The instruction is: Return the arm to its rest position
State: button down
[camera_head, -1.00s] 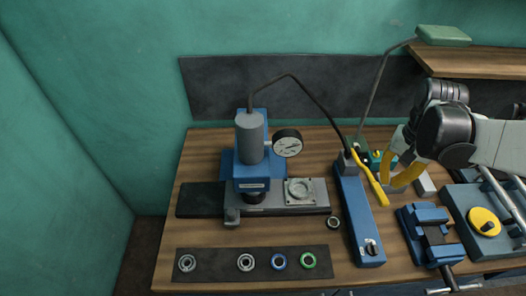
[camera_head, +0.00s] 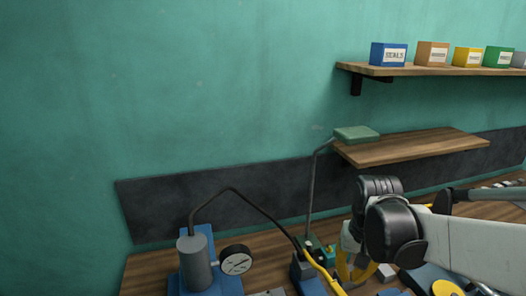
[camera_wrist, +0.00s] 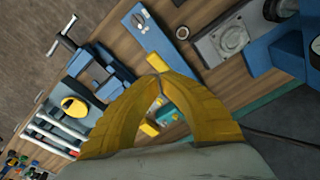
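My gripper (camera_head: 355,283) is at the lower right of the head view, its yellow fingers pointing down over the workbench (camera_head: 255,245). In the wrist view, the two yellow fingers of my gripper (camera_wrist: 157,72) form an arch and their tips meet. I see nothing held between them. My arm (camera_head: 465,245) reaches in from the right edge of the head view. Through the gap between the fingers, a small teal and yellow item (camera_wrist: 165,113) shows on the bench below, apart from them.
A blue press with a dial gauge (camera_head: 237,260) stands left of my gripper. A lamp (camera_head: 356,134) rises behind it, beside a low wooden shelf (camera_head: 410,148). Labelled boxes (camera_head: 388,54) stand on a higher shelf. A blue vise (camera_wrist: 95,75) shows in the wrist view.

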jog(key=s+f+n+t+b, duration=0.2)
jog(key=s+f+t+b, duration=0.4)
jog(key=s+f+b, duration=0.3)
jog(key=s+b, duration=0.2)
jog(key=b, duration=0.2)
jog(key=shift+s+f+b, duration=0.2)
jog(key=shift+b, duration=0.1)
dwell(1.9)
